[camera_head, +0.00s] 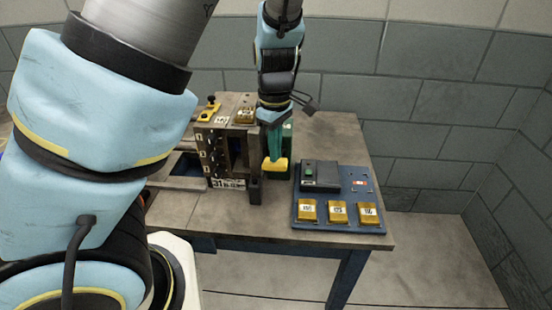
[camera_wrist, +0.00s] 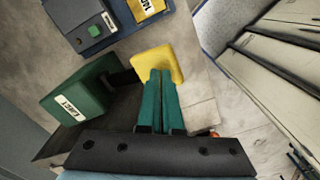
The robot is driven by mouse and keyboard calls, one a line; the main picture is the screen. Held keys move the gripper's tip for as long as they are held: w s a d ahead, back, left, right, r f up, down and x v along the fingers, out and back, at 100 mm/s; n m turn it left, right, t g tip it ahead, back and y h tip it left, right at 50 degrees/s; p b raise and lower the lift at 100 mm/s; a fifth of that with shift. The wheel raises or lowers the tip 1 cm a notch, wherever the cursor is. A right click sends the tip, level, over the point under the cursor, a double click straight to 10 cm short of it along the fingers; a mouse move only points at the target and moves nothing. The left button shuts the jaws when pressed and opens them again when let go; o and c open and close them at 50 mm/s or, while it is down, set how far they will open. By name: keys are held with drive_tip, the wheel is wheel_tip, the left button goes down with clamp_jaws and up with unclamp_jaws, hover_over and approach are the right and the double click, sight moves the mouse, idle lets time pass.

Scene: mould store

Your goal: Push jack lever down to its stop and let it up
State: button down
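The jack is a green block (camera_wrist: 78,92) with a white label in the wrist view. In the head view its green body (camera_head: 288,136) is partly hidden behind my gripper. The jack lever ends in a yellow pad (camera_head: 275,165), which also shows in the wrist view (camera_wrist: 157,62). A short dark bar joins the pad to the green block. My gripper (camera_head: 275,155) points down with its teal fingers together and nothing between them. The fingertips (camera_wrist: 161,73) are at the yellow pad and overlap its edge; whether they touch it I cannot tell.
A dark metal frame (camera_head: 210,160) with numbered slots stands left of the lever. A blue board (camera_head: 345,182) to the right carries a dark box (camera_head: 320,175) with a green button and three yellow numbered blocks. Bare tabletop (camera_head: 220,212) lies in front.

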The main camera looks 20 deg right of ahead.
wheel_tip(320, 180, down, 7)
drive_tip(key=b, duration=0.4)
drive_tip(key=shift+a+r, duration=0.15)
idle(0.5)
drive_tip(key=shift+s, duration=0.1)
wheel_tip(320, 180, up, 13)
drive_tip(key=p, duration=1.3)
drive_tip(key=shift+r, duration=0.1)
idle(0.4)
idle(0.3)
